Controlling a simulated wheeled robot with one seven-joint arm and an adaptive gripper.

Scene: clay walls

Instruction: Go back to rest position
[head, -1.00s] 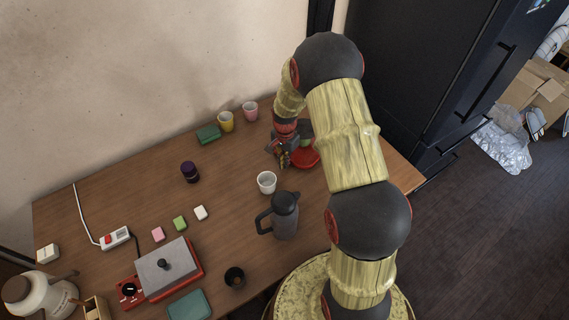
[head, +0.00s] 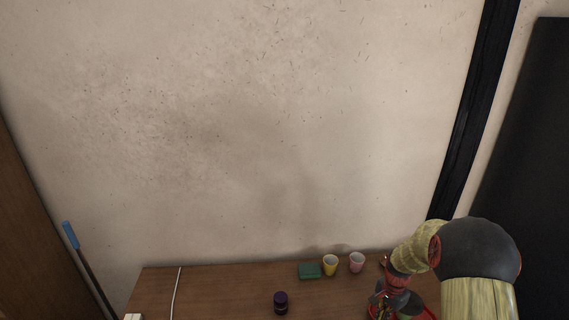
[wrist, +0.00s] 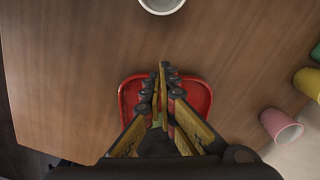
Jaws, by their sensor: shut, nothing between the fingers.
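My gripper (wrist: 163,76) points down over a red tray (wrist: 127,95) in the wrist view. Its fingers are together with nothing held between them. The tray shows on both sides of the fingers, and its middle is mostly hidden by them. Bits of green and pink show between the finger links, too covered to tell what they are. In the head view my gripper (head: 378,300) is low in the picture, at the right part of the table, and partly cut off by the bottom edge.
A dark purple jar (head: 281,302) is nearer. A white cup (wrist: 162,4) is at the top of the wrist view. Wood between is clear.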

